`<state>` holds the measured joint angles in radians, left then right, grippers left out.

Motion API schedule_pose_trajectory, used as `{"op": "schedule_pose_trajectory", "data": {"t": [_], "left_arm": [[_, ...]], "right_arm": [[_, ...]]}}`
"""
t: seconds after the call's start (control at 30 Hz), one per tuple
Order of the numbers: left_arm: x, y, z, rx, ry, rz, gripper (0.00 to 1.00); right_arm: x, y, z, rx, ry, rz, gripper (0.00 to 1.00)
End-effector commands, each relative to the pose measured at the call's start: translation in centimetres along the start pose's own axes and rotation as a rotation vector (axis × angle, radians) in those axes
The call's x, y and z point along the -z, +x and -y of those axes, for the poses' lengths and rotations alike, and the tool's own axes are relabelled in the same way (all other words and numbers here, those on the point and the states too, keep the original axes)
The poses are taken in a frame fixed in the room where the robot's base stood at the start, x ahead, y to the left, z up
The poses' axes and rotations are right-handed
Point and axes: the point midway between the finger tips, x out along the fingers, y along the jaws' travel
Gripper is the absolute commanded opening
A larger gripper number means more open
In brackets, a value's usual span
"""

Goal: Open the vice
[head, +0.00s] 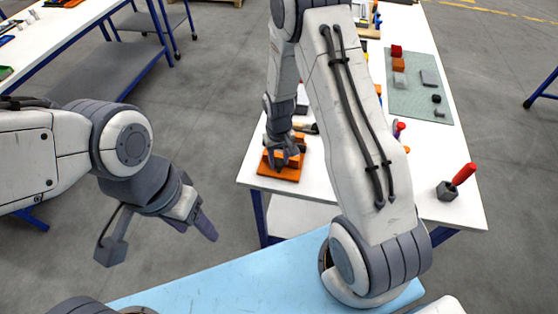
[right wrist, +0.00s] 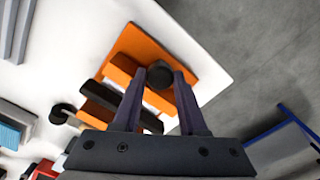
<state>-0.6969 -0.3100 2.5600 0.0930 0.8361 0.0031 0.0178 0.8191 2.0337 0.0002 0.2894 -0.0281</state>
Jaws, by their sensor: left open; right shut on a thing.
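The orange vice (head: 278,174) lies near the front left corner of the white table. It also shows in the right wrist view (right wrist: 137,47), with a dark round knob (right wrist: 160,75) on it. My right gripper (head: 284,160) reaches down over the vice. In the right wrist view its two fingers (right wrist: 160,80) are shut on the dark knob, one on each side. My arm and gripper partly hide the vice in the head view, and the jaw gap is hard to make out. My left gripper (head: 208,230) is open and empty, off the table to the left.
A green mat (head: 420,105) with several small blocks lies further back on the white table (head: 330,190). A red-handled tool (head: 464,173) stands in a dark holder at the right. Another table (head: 60,40) stands at the far left, with open floor between.

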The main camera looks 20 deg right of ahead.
Motion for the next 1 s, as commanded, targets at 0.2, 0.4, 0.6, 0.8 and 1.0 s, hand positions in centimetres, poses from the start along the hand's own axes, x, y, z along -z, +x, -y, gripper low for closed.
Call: {"op": "schedule_pose_trajectory", "data": {"t": [0.2,0.4,0.6,0.8,1.0], "left_arm": [[-0.02,0.34,0.02,0.0,0.001,0.0,0.59],[-0.02,0.41,0.03,0.0,0.001,0.0,0.59],[-0.02,0.41,0.03,0.0,0.001,0.0,0.59],[-0.02,0.42,0.03,0.0,0.001,0.0,0.59],[-0.02,0.41,0.03,0.0,0.001,0.0,0.59]], "right_arm": [[0.14,-0.06,0.0,-0.001,-0.12,-0.004,0.0],[0.28,-0.14,0.03,-0.001,-0.168,-0.008,0.0],[0.43,-0.17,0.06,-0.002,-0.172,-0.012,0.0],[0.54,-0.2,0.08,-0.002,-0.171,-0.015,0.0],[0.55,-0.21,0.09,-0.002,-0.17,-0.015,0.0]]}}
